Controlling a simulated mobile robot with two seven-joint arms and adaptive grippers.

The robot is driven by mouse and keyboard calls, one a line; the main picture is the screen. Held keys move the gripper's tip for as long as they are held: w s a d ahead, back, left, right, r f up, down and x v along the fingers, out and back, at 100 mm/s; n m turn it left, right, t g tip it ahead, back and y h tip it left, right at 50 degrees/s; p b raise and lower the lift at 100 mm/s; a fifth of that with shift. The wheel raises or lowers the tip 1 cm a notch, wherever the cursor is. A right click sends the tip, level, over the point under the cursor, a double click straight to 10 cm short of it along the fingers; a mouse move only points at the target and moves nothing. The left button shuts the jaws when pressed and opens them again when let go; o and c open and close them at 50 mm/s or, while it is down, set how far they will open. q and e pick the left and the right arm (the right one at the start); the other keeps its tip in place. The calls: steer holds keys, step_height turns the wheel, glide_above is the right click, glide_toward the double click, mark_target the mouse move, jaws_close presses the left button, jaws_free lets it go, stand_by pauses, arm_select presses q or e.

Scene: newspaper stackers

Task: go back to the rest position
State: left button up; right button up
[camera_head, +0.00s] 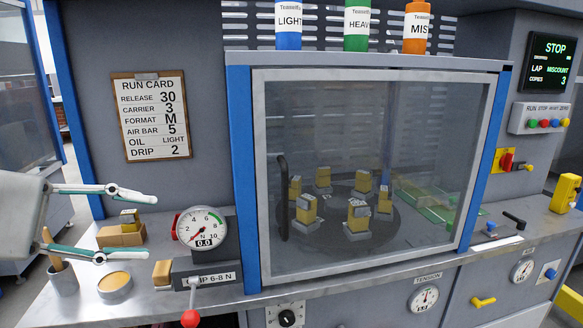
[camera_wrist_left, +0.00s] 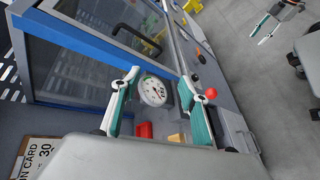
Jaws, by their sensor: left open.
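My left gripper (camera_head: 136,226) comes in from the left in the head view, above the bench's left end. Its two teal-lined fingers are wide apart with nothing held between them. Behind them a small yellow-and-dark block (camera_head: 130,217) sits on a tan block (camera_head: 121,236). In the left wrist view the same open gripper (camera_wrist_left: 161,76) frames the round dial gauge (camera_wrist_left: 153,91). My right gripper (camera_wrist_left: 264,28) shows at the top right of that view, away from the bench. Its jaw opening is too small to judge.
A glass-fronted cabinet (camera_head: 360,262) holds several yellow-topped blocks on a dark disc. The gauge (camera_head: 202,228), a red-knobbed lever (camera_head: 191,317), a grey cup (camera_head: 64,281) and a round tin (camera_head: 115,287) stand near the left gripper. A run card (camera_head: 152,117) hangs behind.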

arm_select(q)
steer(key=w+a+f+n+t+y, duration=0.25)
steer(key=a+n+t, duration=0.4)
steer(key=n, duration=0.65)
steer(key=w+a+f+n+t+y, duration=0.2)
steer(key=w+a+n+t, duration=0.35)
steer(key=n, duration=0.75)
steer(key=s+a+f+n+g+y, duration=0.1)
steer(key=s+a+f+n+y, duration=0.1)
steer(key=a+f+n+y, duration=0.3)
steer(key=s+a+f+n+g+y, duration=0.1)
steer(key=s+f+n+y, duration=0.15)
steer(key=f+n, duration=0.5)
steer(key=s+a+f+n+g+y, duration=0.1)
steer(key=a+f+n+y, duration=0.3)
steer(key=f, duration=0.3)
steer(key=s+d+f+n+g, duration=0.45)
steer(key=s+f, duration=0.35)
steer(key=f, duration=0.2)
steer(key=s+d+f+n+g, duration=0.4)
steer(key=s+f+n+g, duration=0.15)
steer(key=s+f, duration=0.35)
steer(key=w+d+f+n+t+h, duration=0.3)
steer(key=d+f+h, duration=0.4)
steer(key=d+f, duration=0.7)
steer(key=shift+d+n+t, duration=0.45)
steer(key=shift+d+t, duration=0.25)
steer(key=shift+d, duration=0.5)
